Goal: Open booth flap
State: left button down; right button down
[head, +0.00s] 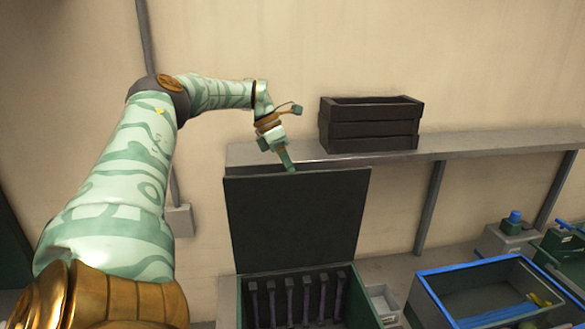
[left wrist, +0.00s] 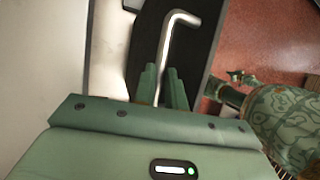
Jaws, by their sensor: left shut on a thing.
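The booth flap (head: 297,215) is a dark flat panel. It stands raised, nearly upright, above the rear of a green booth box (head: 244,300) with dark upright slats inside. My left gripper (head: 290,167) is at the flap's top edge, fingers pointing down. In the left wrist view my left gripper (left wrist: 163,92) is shut on a bent silver handle (left wrist: 166,50), which lies in front of the dark flap (left wrist: 200,45). The handle is too small to make out in the head view. My right gripper is in neither view.
A grey shelf (head: 480,141) runs along the wall behind the flap, with a dark slatted crate (head: 368,126) on it. A blue-rimmed bin (head: 425,290) with yellow items stands right of the booth, with a small white tray (head: 381,301) between.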

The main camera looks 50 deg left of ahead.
pick_arm(q)
jog(key=shift+s+a+f, duration=0.15)
jog(key=shift+s+f, duration=0.1)
jog(key=shift+f, duration=0.25)
jog(key=c, duration=1.5)
grip_release()
jog(key=shift+w, duration=0.1)
jog(key=shift+o, duration=0.2)
jog(key=p+v, duration=0.9)
jog(key=v, duration=0.7)
jog(key=shift+w+a, duration=0.4)
jog(key=shift+a, duration=0.05)
